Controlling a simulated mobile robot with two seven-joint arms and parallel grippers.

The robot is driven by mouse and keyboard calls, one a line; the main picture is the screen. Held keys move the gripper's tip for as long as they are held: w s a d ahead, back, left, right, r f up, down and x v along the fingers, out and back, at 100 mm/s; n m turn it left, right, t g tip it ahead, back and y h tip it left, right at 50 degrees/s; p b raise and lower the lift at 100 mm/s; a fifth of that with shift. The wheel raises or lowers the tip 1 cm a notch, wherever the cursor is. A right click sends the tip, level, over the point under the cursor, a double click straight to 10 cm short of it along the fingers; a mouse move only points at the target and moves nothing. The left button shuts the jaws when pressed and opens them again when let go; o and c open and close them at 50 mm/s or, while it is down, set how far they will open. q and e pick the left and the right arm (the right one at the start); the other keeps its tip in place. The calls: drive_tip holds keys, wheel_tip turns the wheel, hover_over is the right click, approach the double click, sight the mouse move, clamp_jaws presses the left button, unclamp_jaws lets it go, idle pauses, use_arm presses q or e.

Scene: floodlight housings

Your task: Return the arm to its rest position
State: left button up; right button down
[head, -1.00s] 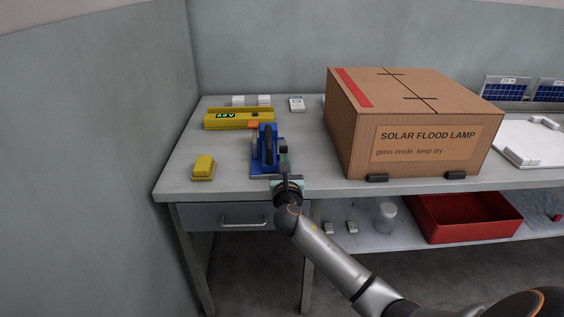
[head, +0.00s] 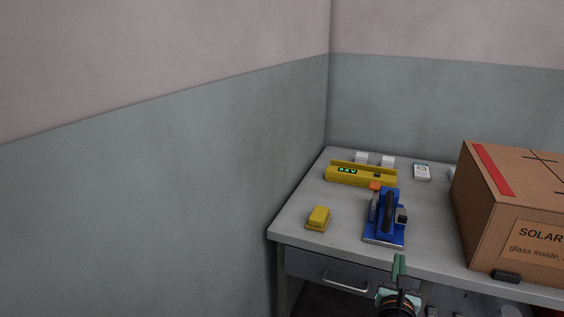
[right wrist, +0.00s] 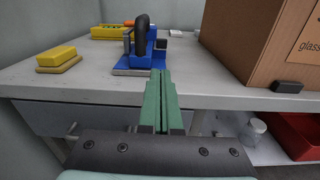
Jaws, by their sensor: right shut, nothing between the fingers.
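My right gripper (head: 399,266) is in front of the table's front edge, at the bottom of the head view. In the right wrist view its green fingers (right wrist: 161,98) are pressed together with nothing between them. The blue device (head: 385,216) with a black handle stands on the table beyond the fingertips, apart from them. It also shows in the right wrist view (right wrist: 141,50). My left gripper is not in view.
On the grey table (head: 300,211) lie a yellow block (head: 318,217), a yellow meter (head: 361,175) and small white boxes (head: 388,161). A large cardboard carton (head: 515,212) stands at the right. A drawer (head: 338,270) is below the front edge. A wall bounds the left.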

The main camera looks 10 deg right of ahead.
drive_tip(key=s+a+f+m+g+y, duration=0.3)
drive_tip(key=s+a+f+m+y, duration=0.2)
drive_tip(key=s+a+f+m, duration=0.35)
drive_tip(key=s+a+f+m+g+y, duration=0.2)
drive_tip(key=s+a+f+m+y, duration=0.35)
drive_tip(key=s+f+m, duration=0.45)
drive_tip(key=s+a+f+m+g+y+p, duration=0.1)
drive_tip(key=s+a+m+y+p, duration=0.1)
drive_tip(key=s+a+m, duration=0.6)
use_arm(q)
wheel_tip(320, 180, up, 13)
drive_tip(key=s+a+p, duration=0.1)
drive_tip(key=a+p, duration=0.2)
drive_tip(key=p, duration=1.2)
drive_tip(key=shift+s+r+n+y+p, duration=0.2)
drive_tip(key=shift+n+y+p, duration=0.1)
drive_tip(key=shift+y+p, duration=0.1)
use_arm(e)
drive_tip(key=w+d+r, duration=0.1)
drive_tip(key=d+r, duration=0.3)
drive_tip(key=r, duration=0.7)
drive_tip(key=shift+w+r+m+h, duration=0.25)
drive_tip(key=shift+r+m+h, duration=0.15)
drive_tip(key=shift+m+h, duration=0.05)
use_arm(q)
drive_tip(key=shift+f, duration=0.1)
